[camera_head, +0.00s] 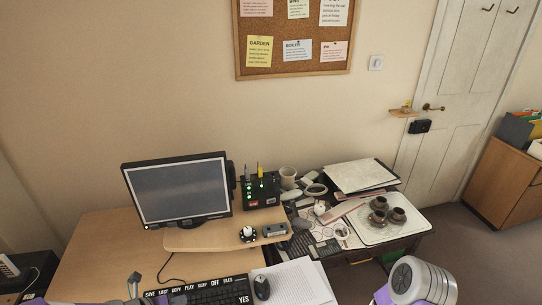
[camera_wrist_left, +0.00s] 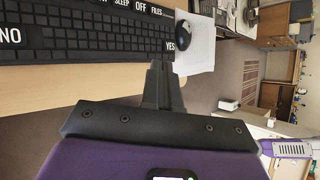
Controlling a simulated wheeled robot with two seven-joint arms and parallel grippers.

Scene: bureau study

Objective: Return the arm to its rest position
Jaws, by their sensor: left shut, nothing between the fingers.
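My left gripper (camera_head: 134,279) is at the bottom edge of the head view, by the left end of the black keyboard (camera_head: 215,293). In the left wrist view its fingers (camera_wrist_left: 158,72) are together with nothing between them. They point toward the keyboard (camera_wrist_left: 85,30) and the desk's front edge, and no contact shows. Part of my right arm (camera_head: 420,281), grey and purple, shows at the lower right of the head view. Its gripper is not visible.
A mouse (camera_head: 262,287) lies on white paper (camera_head: 298,280) beside the keyboard. A monitor (camera_head: 178,190) stands behind on the desk. A cluttered side table with a white tray (camera_head: 372,236) and brown pots (camera_head: 379,204) is to the right. Bare floor shows in the wrist view.

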